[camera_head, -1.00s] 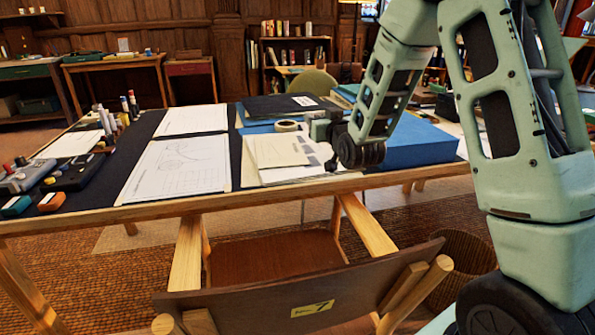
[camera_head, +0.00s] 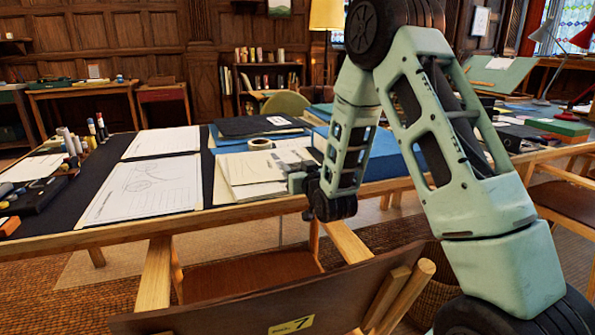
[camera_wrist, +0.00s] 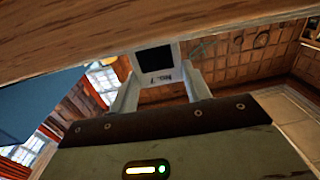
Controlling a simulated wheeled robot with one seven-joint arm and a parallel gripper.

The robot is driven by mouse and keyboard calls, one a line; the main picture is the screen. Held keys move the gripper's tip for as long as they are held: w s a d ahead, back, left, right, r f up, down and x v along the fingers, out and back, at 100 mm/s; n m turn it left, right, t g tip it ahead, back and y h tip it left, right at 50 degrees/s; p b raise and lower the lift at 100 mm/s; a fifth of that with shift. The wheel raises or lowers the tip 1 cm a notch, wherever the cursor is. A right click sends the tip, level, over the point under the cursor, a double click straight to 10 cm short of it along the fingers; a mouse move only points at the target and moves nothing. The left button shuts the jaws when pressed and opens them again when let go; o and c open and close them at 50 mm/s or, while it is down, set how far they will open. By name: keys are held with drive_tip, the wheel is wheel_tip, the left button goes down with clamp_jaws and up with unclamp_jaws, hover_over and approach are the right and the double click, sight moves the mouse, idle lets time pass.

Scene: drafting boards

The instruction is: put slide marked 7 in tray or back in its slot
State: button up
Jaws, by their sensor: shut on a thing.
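My gripper (camera_wrist: 160,90) is shut on a small slide (camera_wrist: 154,60) with a pale frame and a dark window. Its frame carries a small printed mark that looks like "No. 7", seen at an angle. In the head view my gripper (camera_head: 296,182) is by the front edge of the near table, at the right of the loose papers. The slide is too small to make out there. I cannot pick out a slide tray or an empty slot for certain in either view.
A chair (camera_head: 250,300) with a yellow "7" label stands in front.

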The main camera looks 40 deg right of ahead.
drive_tip(key=shift+f, duration=0.2)
drive_tip(key=o, duration=1)
drive_tip(key=shift+r, duration=0.1)
drive_tip(key=shift+r, duration=0.1)
drive_tip(key=shift+r, duration=0.15)
drive_tip(key=p+v, duration=1.2)
drive_tip(key=p, duration=0.1)
